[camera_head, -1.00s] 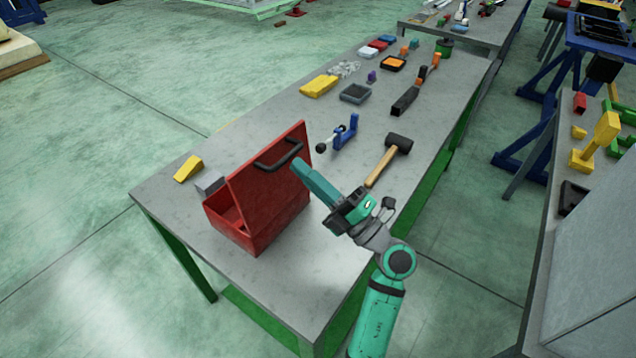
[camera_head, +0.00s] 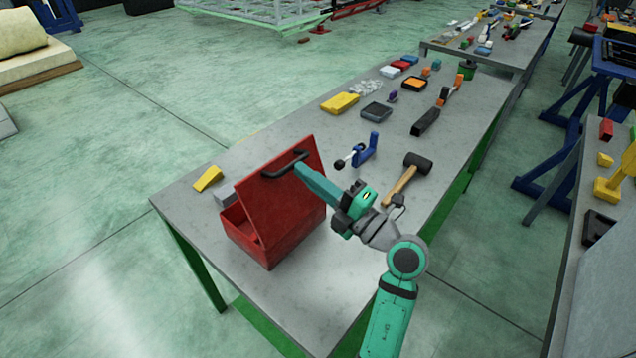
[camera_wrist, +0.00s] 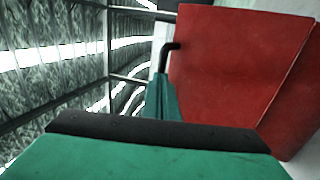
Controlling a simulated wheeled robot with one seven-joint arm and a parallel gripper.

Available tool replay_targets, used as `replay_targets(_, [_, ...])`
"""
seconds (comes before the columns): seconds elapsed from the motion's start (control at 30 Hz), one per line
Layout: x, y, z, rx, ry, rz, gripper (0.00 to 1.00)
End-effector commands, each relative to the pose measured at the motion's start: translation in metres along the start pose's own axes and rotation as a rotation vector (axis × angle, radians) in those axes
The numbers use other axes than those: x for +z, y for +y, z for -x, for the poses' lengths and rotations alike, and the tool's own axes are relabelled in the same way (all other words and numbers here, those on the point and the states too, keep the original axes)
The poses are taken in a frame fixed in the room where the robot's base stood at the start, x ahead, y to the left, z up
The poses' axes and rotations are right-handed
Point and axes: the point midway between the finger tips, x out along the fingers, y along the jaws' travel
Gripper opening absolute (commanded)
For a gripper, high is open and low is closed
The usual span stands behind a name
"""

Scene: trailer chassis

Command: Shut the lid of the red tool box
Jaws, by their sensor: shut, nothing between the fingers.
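The red tool box (camera_head: 293,240) stands on the near end of the grey workbench. Its lid (camera_head: 283,207) is raised at a steep tilt, with a dark handle (camera_head: 285,165) on its outer face; part of the open inside shows at the left. In the wrist view the fingers (camera_wrist: 164,95) lie beside the red lid (camera_wrist: 235,70), just below the handle (camera_wrist: 165,55). I cannot tell whether they touch it.
The workbench (camera_head: 345,270) has bare room in front of the box. A yellow wedge (camera_head: 208,179) and a grey block lie behind it. A blue clamp (camera_head: 364,152) and a mallet (camera_head: 408,178) lie to the right. Several more items lie farther along the bench.

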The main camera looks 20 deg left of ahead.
Motion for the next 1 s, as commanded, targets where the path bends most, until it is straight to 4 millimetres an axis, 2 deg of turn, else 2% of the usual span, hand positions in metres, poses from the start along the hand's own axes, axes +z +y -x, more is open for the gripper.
replay_targets(0.27, [-0.001,-0.005,-0.046,-0.260,0.003,0.012,0.00])
replay_targets(0.6, [-0.002,-0.031,-0.096,-0.584,0.002,0.013,0.00])
replay_targets(0.9, [-0.001,-0.061,-0.127,-0.830,-0.001,0.014,0.00])
replay_targets(1.0, [-0.002,-0.073,-0.133,-0.840,0.000,0.008,0.00])
